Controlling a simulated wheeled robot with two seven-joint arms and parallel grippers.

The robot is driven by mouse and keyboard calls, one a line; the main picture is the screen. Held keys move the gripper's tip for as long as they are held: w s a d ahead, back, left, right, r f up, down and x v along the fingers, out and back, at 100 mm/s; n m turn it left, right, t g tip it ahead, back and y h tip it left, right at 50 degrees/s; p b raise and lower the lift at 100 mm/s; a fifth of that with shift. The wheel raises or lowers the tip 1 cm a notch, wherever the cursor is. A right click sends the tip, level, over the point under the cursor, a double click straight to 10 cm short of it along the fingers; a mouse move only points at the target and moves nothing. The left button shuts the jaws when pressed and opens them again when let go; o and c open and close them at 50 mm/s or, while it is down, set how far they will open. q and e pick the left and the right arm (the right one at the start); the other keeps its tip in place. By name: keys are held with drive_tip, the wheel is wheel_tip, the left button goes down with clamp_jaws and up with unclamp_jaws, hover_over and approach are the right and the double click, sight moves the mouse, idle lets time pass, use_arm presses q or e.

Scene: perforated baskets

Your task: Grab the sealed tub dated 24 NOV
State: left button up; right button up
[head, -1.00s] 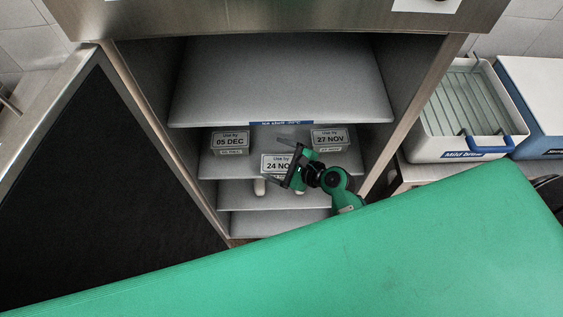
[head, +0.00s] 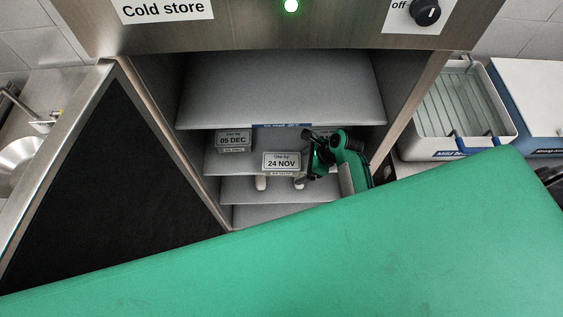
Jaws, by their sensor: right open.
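The tub labelled "Use by 24 NOV" (head: 281,161) stands at the front of a shelf (head: 222,164) inside the cold store, and its label faces me. My right gripper (head: 310,158) is just to the right of this tub, open, with nothing seen between its fingers; I cannot tell whether it touches the tub. A second tub, labelled 05 DEC (head: 233,141), stands further back on the left of the same shelf. The 27 NOV tub is hidden behind my right arm. My left gripper is not in view.
An upper shelf (head: 280,90) hangs close above the tubs. The cold store's open door (head: 110,180) is on the left, its side wall on the right. My large green body part covers the foreground. A white basket (head: 430,148) with blue clips stands at the right.

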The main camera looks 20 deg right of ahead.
sight(281, 161)
drive_tip(key=shift+w+a, duration=0.3)
drive_tip(key=shift+a, duration=0.25)
drive_tip(key=shift+w+a, duration=0.3)
drive_tip(key=shift+a, duration=0.25)
drive_tip(key=a, duration=0.1)
drive_tip(key=w+a+p, duration=0.1)
drive_tip(key=a, duration=0.1)
drive_tip(key=shift+w+a+r+p, duration=0.15)
drive_tip(key=shift+w+a+p, duration=0.1)
drive_tip(key=shift+w+p, duration=0.15)
drive_tip(key=shift+w+a+f, duration=0.1)
drive_tip(key=shift+a+f, duration=0.15)
drive_tip(key=shift+w+a+f+p, duration=0.1)
drive_tip(key=shift+f+p, duration=0.2)
drive_tip(key=shift+f, duration=0.1)
drive_tip(key=c, duration=1.4)
drive_tip(key=shift+r, duration=0.2)
drive_tip(key=shift+r+p, duration=0.65)
drive_tip(key=shift+p, duration=0.55)
